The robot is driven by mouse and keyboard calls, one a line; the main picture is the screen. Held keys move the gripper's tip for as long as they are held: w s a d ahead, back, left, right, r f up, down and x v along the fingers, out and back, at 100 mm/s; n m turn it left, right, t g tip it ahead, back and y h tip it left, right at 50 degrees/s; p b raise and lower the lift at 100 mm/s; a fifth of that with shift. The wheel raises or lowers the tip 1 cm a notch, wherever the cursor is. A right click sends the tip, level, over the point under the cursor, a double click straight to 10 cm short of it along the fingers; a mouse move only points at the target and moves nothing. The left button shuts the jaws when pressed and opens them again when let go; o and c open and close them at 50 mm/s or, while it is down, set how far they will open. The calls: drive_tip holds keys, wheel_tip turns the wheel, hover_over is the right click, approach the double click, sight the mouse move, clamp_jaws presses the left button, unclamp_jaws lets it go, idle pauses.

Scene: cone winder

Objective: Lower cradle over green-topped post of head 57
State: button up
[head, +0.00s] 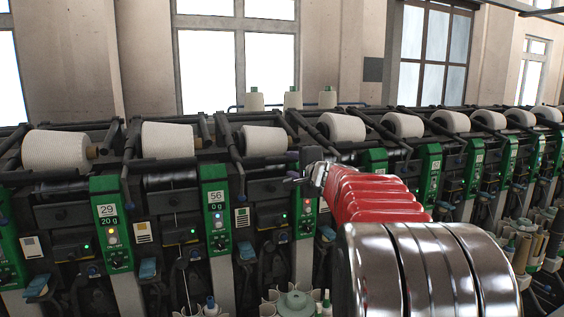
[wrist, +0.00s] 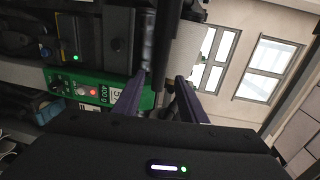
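My gripper (head: 298,178) is in front of the head right of head 56, at the top of a green-topped post (head: 306,215). Its number is hidden by my gripper; a red light shows on it. In the wrist view my gripper (wrist: 161,78) is open, with dark fingers apart and a dark bar beyond the gap; contact cannot be told. The green panel (wrist: 70,86) shows there turned sideways, its number partly covered. A pale yarn cone (head: 264,140) lies in this head's black cradle (head: 288,128), left of my gripper. A pale cone edge (wrist: 207,45) shows in the wrist view.
The head 56 panel (head: 215,198) and another green panel (head: 107,212) stand to the left. More heads with cones (head: 402,125) run off to the right behind my arm. Several cone tubes (head: 293,300) stand low in front. Windows and wall are behind.

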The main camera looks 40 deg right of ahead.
sight(283, 161)
drive_tip(key=shift+x, duration=4.8)
drive_tip(key=shift+s, duration=0.1)
drive_tip(key=shift+c, duration=0.4)
drive_tip(key=shift+f, duration=0.15)
clamp_jaws()
